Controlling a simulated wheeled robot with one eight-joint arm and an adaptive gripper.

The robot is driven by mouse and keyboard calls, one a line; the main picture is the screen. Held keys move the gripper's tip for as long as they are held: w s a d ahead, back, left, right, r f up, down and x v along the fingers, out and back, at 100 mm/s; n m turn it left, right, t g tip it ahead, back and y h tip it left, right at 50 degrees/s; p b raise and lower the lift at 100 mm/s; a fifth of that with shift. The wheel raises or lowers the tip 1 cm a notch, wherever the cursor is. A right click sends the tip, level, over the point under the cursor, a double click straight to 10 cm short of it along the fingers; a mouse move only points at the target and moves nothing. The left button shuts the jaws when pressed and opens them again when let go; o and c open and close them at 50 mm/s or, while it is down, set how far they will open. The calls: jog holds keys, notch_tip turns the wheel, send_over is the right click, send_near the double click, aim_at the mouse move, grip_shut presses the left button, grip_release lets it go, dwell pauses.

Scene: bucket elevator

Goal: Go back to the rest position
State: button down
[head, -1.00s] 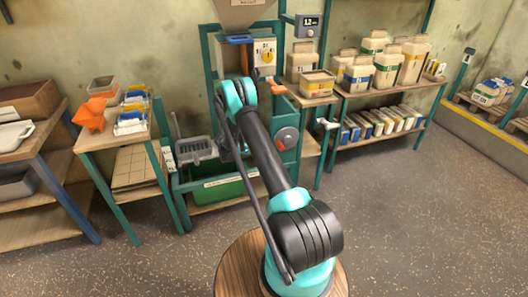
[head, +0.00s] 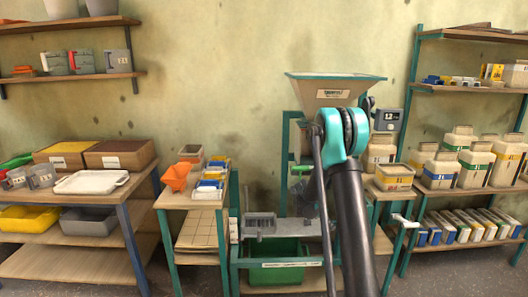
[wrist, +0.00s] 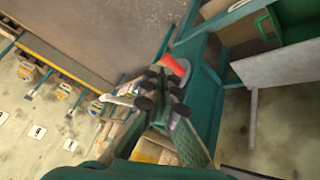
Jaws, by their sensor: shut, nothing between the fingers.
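My gripper (wrist: 162,88) shows in the wrist view with its dark fingertips close together and nothing between them. Behind it is the teal frame of the bucket elevator (wrist: 207,122), with a red-orange handle (wrist: 176,66) just beyond the fingertips. I cannot tell whether the fingers touch it. In the head view my arm rises in front of the elevator, whose hopper (head: 330,92) stands above my turquoise joint. My gripper is hidden behind the arm there.
A small table with an orange funnel (head: 176,177) stands left of the elevator. A green bin (head: 275,270) sits low in the elevator's frame. Right of it, a shelf (head: 462,192) holds several containers. A wooden bench with a white tray (head: 91,182) is at the left.

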jog(key=s+a+r+n+y, duration=0.25)
jog(key=s+r, duration=0.35)
jog(key=s, duration=0.3)
jog(key=s+a+r+n+t+y, duration=0.1)
jog(key=s+a+n, duration=0.3)
jog(key=s, duration=0.9)
jog(key=s+a+n+t+y, duration=0.1)
jog(key=s+a+n+y, duration=0.2)
jog(key=s, duration=1)
jog(key=shift+a+r+n+t+y, duration=0.3)
jog(key=shift+a+r+n+y, duration=0.1)
jog(key=shift+n, duration=0.35)
